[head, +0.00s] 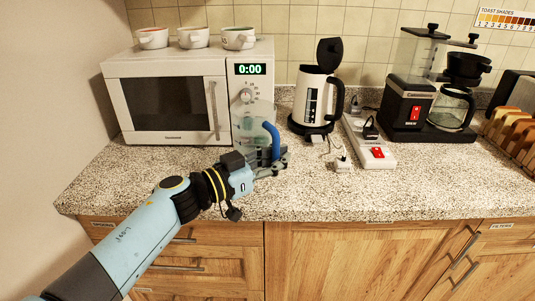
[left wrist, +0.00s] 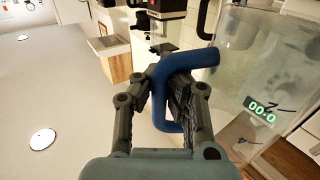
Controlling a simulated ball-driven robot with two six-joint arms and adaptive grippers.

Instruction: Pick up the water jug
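The water jug (head: 252,122) is clear plastic with a blue handle (head: 272,139). It stands upright in front of the microwave's right side; whether its base touches the counter is hard to tell. My left gripper (head: 274,165) is at the handle on the jug's right side. In the left wrist view the gripper (left wrist: 168,88) has its two fingers on either side of the blue handle (left wrist: 192,62), pressed against it. The clear jug body (left wrist: 245,85) shows to the right there, with markings on its wall. My right gripper is not in view.
A microwave (head: 170,107) with several cups on top stands behind the jug. A white kettle (head: 313,100), a power strip (head: 371,143) with a red switch and a coffee maker (head: 408,108) are to the right. The front of the speckled counter (head: 420,190) is clear.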

